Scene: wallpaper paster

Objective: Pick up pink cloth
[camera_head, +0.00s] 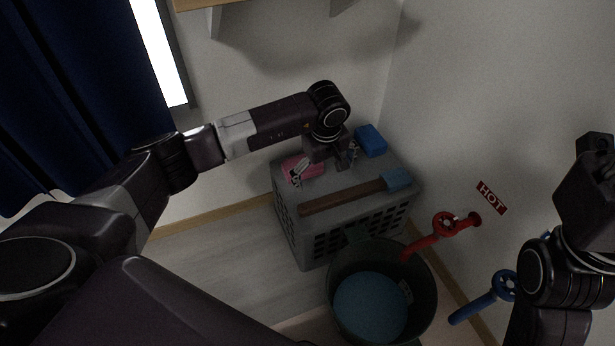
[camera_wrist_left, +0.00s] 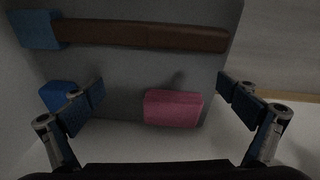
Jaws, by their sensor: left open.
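The pink cloth (camera_head: 304,168) is a small folded block lying on top of the grey crate (camera_head: 288,232), near its back left edge. In the left wrist view the pink cloth (camera_wrist_left: 173,108) shows between the two spread fingers, nearer the right one, and apart from both. My left gripper (camera_head: 325,171) is open and empty above the crate top; it also shows in the left wrist view (camera_wrist_left: 160,92). In the head view its fingers partly cover the cloth. Part of my right arm shows at the right edge, and its jaw state is unclear.
A brush with a brown handle (camera_head: 343,196) and blue end lies across the crate's front. A blue block (camera_head: 370,140) sits at the back right. A dark bucket of blue liquid (camera_head: 430,308) stands in front. Red (camera_head: 430,241) and blue (camera_head: 484,303) valve pipes stick out from the wall.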

